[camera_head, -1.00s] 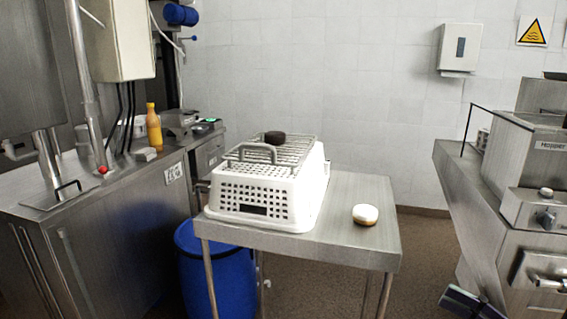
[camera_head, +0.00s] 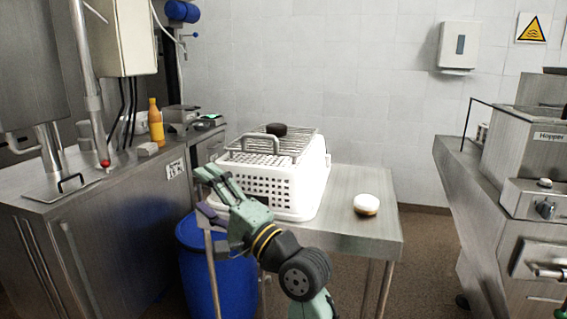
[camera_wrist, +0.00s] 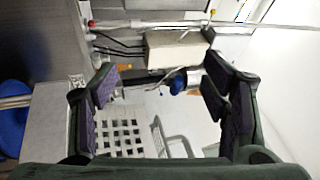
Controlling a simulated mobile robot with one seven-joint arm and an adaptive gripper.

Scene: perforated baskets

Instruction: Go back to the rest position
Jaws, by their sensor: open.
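My gripper (camera_head: 205,192) is open and empty. In the head view it reaches in from the bottom, in front of the left end of a white perforated basket (camera_head: 270,192). In the wrist view its two dark-padded fingers (camera_wrist: 160,92) stand wide apart, with part of the basket (camera_wrist: 118,135) seen between and below them. A wire rack (camera_head: 262,150) with a handle lies on top of the basket. A dark round item (camera_head: 276,130) sits on the rack. A white-topped, brown-based round item (camera_head: 366,204) lies on the steel table (camera_head: 350,240), right of the basket.
A blue barrel (camera_head: 225,280) stands under the table's left side. A steel counter (camera_head: 110,215) with an orange bottle (camera_head: 155,120) is at left. A steel machine (camera_head: 525,170) is at right. Floor between table and machine is clear.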

